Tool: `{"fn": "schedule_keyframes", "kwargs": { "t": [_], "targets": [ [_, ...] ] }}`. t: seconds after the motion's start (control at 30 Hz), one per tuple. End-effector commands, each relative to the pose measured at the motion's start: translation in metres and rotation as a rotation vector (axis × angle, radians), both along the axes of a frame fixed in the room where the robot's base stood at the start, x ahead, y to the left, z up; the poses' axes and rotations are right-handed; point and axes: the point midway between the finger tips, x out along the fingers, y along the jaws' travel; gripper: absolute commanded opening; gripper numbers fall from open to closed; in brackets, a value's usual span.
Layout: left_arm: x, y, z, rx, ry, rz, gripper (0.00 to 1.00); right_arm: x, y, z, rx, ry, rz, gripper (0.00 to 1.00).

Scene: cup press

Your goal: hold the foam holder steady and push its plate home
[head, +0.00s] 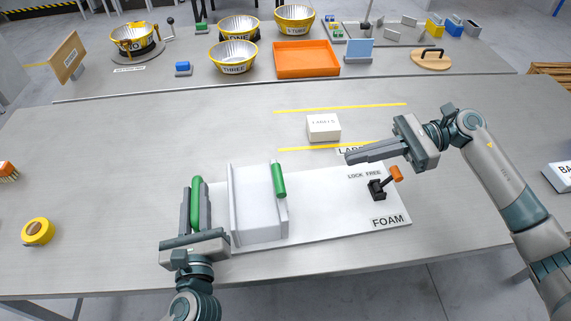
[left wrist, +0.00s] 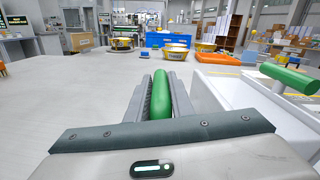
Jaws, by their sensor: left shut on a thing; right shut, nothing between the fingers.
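The foam holder (head: 258,222) is a pale grey box on a white board (head: 330,222) marked FOAM. A green bar handle (head: 279,180) stands at its right side and also shows in the left wrist view (left wrist: 290,78). My left gripper (head: 195,190) is shut on another green handle (head: 197,200), at the holder's left side. In the left wrist view that handle (left wrist: 162,95) lies between the fingers. Which part is the plate I cannot tell. My right gripper (head: 350,157) is shut and empty, above the board's back edge, apart from the holder.
A black lever (head: 377,190) with an orange knob (head: 397,173) stands on the board by the words LOCK FREE. A white LABELS box (head: 323,127) is behind. A yellow tape roll (head: 38,231) lies far left.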

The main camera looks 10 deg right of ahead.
Motion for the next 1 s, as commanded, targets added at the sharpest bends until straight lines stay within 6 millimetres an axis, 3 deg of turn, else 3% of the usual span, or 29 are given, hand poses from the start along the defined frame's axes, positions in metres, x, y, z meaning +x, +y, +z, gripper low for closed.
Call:
{"fn": "schedule_keyframes", "kwargs": {
  "t": [0.03,0.2,0.23,0.3,0.73,1.0],
  "targets": [
    [-0.001,0.001,-0.008,0.002,0.016,0.003,0.0,0.0,0.0,-0.001,0.0,0.0,0.0,0.0],
    [-0.001,0.001,-0.008,0.002,0.015,0.003,0.0,0.0,0.0,-0.001,0.0,0.0,0.0,0.0],
    [-0.001,0.001,-0.005,-0.004,0.011,0.003,0.25,0.0,0.0,-0.001,0.0,0.0,0.0,0.0],
    [-0.001,0.001,-0.005,-0.003,0.009,0.002,0.42,0.0,0.0,-0.001,0.0,0.0,0.0,0.0],
    [-0.004,0.0,-0.003,0.003,0.006,0.001,0.42,0.0,0.0,0.0,0.0,0.0,0.0,0.0],
    [-0.028,-0.001,-0.003,0.001,0.006,0.001,0.42,0.0,0.0,0.0,0.0,0.0,0.0,0.0]
  ]
}}
